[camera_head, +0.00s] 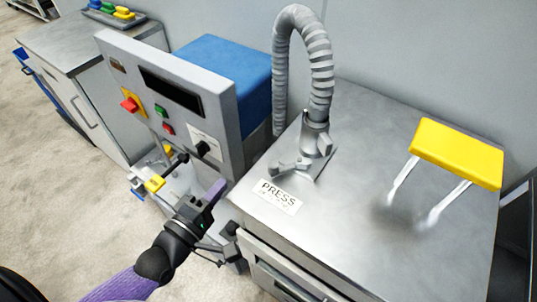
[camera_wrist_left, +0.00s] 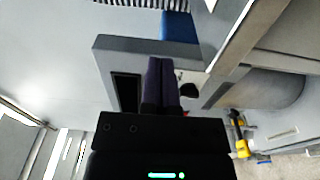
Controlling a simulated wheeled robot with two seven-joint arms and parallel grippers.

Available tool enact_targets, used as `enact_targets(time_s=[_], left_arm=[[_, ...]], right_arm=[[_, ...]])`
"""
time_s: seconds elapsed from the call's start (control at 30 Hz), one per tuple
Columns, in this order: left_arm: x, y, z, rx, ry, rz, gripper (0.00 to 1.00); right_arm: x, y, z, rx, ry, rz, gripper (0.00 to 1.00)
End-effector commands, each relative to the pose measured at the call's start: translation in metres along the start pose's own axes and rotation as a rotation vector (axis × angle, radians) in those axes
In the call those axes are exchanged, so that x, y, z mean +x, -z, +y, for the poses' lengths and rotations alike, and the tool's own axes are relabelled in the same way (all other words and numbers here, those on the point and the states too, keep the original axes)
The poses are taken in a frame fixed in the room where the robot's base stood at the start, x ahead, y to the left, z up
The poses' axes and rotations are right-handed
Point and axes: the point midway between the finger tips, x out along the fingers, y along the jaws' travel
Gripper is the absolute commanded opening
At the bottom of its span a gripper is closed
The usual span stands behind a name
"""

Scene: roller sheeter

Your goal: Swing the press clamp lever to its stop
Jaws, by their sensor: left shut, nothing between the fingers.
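The grey press clamp fitting (camera_head: 316,140) stands on a small plate on the steel cabinet top, at the foot of a ribbed hose. A short grey lever-like arm (camera_head: 290,166) reaches left from it, just behind the PRESS label (camera_head: 277,196). I cannot tell which part is the clamp lever. My left gripper (camera_head: 217,190) is shut and empty. It is left of the label, in front of the control panel and apart from the clamp. Its purple fingers lie together in the left wrist view (camera_wrist_left: 160,84). My right gripper is not in view.
The control panel (camera_head: 120,55) with buttons and a black knob stands behind my left gripper. A grey ribbed hose (camera_head: 318,75) arches above the clamp. A yellow bar on two legs (camera_head: 457,153) stands at the right of the cabinet top (camera_head: 340,235). The front right top is clear.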

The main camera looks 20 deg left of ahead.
Motion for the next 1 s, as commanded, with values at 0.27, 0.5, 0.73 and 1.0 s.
enact_targets(time_s=[0.27,0.5,0.73,1.0], left_arm=[[0.035,0.0,0.0,0.001,-0.006,0.003,0.0],[0.088,0.0,-0.002,0.002,-0.002,0.002,0.0],[0.092,-0.025,0.001,-0.002,0.001,0.0,0.0],[0.087,-0.038,-0.001,0.003,0.001,0.0,0.0]], right_arm=[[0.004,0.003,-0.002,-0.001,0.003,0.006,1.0],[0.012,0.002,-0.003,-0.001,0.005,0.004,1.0],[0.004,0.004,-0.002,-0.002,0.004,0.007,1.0],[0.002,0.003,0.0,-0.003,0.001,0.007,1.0]])
